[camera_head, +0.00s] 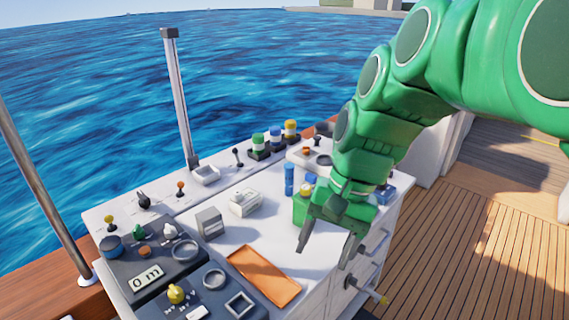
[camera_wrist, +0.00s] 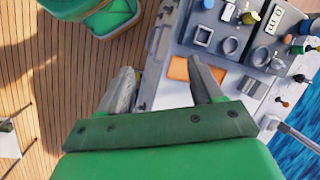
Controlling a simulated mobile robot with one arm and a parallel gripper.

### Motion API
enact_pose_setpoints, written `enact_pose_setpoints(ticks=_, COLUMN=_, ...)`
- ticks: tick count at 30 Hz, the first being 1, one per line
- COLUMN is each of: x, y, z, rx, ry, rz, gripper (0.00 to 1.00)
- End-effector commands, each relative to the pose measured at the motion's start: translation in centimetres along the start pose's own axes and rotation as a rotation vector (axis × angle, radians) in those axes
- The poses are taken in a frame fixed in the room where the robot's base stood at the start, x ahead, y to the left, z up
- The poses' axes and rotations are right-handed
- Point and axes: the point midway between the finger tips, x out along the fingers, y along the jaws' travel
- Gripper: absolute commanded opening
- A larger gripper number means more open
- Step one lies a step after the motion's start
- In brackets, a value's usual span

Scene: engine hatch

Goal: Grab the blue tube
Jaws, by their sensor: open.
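The blue tube (camera_head: 289,180) stands upright on the white console top in the head view, just behind and left of a green block. I cannot make it out in the wrist view. My gripper (camera_head: 323,258) is open and empty, with its fingers pointing down near the console's right front edge. It is nearer the camera than the tube and to its right, apart from it. The wrist view also shows my gripper (camera_wrist: 160,68) with its two grey fingers spread and nothing between them.
A green block (camera_head: 301,211) with a yellow top piece sits beside the tube, partly behind my gripper. An orange tray (camera_head: 263,276) lies to the left front. Several capped jars (camera_head: 275,138) stand at the back. Dark control panels (camera_head: 150,262) fill the left. Handles stick out at right.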

Motion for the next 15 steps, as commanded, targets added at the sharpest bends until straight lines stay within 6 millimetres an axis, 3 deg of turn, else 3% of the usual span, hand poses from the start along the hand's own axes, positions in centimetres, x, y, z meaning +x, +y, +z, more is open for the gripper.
enact_pose_setpoints(ticks=15, x=-3.0, y=-8.7, z=-10.5, rx=0.282, ry=-0.099, rz=-0.241, gripper=0.66)
